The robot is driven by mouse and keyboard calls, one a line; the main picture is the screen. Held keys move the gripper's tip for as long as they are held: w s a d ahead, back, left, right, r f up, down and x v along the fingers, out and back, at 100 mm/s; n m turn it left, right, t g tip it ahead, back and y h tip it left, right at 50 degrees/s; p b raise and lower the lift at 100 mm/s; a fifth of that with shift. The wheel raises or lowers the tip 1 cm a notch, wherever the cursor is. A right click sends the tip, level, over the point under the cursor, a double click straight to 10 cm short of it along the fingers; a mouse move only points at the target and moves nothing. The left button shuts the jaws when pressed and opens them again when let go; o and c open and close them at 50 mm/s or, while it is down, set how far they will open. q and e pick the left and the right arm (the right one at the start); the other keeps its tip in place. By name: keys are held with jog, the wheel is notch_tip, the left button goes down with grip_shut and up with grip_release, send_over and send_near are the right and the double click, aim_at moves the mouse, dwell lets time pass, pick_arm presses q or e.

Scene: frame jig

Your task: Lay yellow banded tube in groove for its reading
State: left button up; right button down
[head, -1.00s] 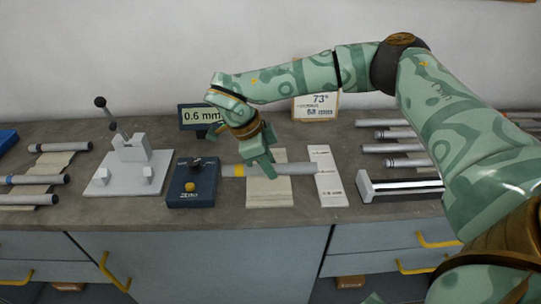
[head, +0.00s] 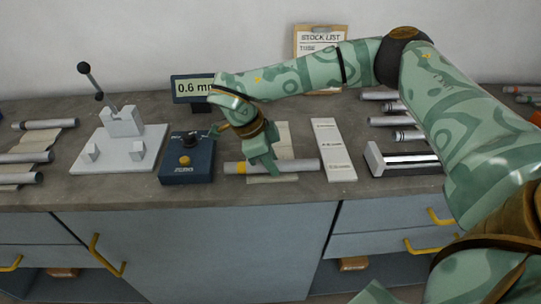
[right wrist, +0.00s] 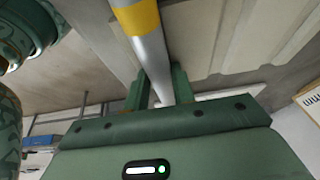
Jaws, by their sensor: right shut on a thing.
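My right gripper (head: 264,168) is shut on a grey tube (head: 300,165) with a yellow band (head: 240,168) near its left end. The tube lies level across the picture, over the front part of a cream ridged mat (head: 285,140). Whether it touches the mat is unclear. In the right wrist view the tube (right wrist: 150,50) runs between the fingers, its yellow band (right wrist: 137,17) beyond them. A black block with a bright lengthwise channel (head: 405,159) stands to the right. My left gripper is not in view.
A dark blue gauge (head: 187,163) marked ZERO stands just left of the tube; its display (head: 193,88) reads 0.6 and is partly covered. A white lever stand (head: 120,150) is farther left. A white printed strip (head: 333,150) lies by the tube's right end. Other tubes (head: 45,124) lie on both sides.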

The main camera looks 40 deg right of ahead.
dwell(0.4)
jog(key=c, duration=1.1)
grip_release()
jog(key=shift+f, duration=0.1)
jog(key=p+v, duration=0.4)
jog(key=v, duration=1.2)
